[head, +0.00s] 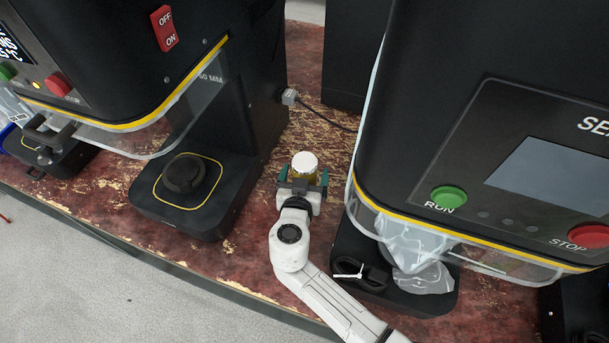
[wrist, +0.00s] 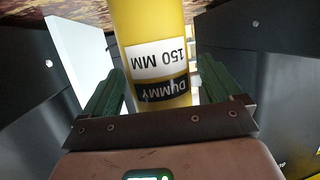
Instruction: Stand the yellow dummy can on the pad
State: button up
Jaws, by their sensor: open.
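The yellow dummy can (head: 304,174) has a white top and stands on the worn red bench between two seamers. In the wrist view the can (wrist: 150,25) fills the middle, and its label reads "150 MM" and "DUMMY", upside down. My gripper (head: 304,182) is open, with its green fingers on either side of the can; in the wrist view my gripper (wrist: 160,88) shows a gap between each finger and the can. A round black pad (head: 184,172) lies inside a yellow outline on the left seamer's base, with nothing on it.
The left seamer's clear guard (head: 190,110) hangs above the pad. A plug (head: 290,97) and cable lie behind the can. Bare bench (head: 255,205) separates the bases.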

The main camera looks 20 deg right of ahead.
jog(key=c, duration=1.3)
jog(key=shift+o, duration=0.2)
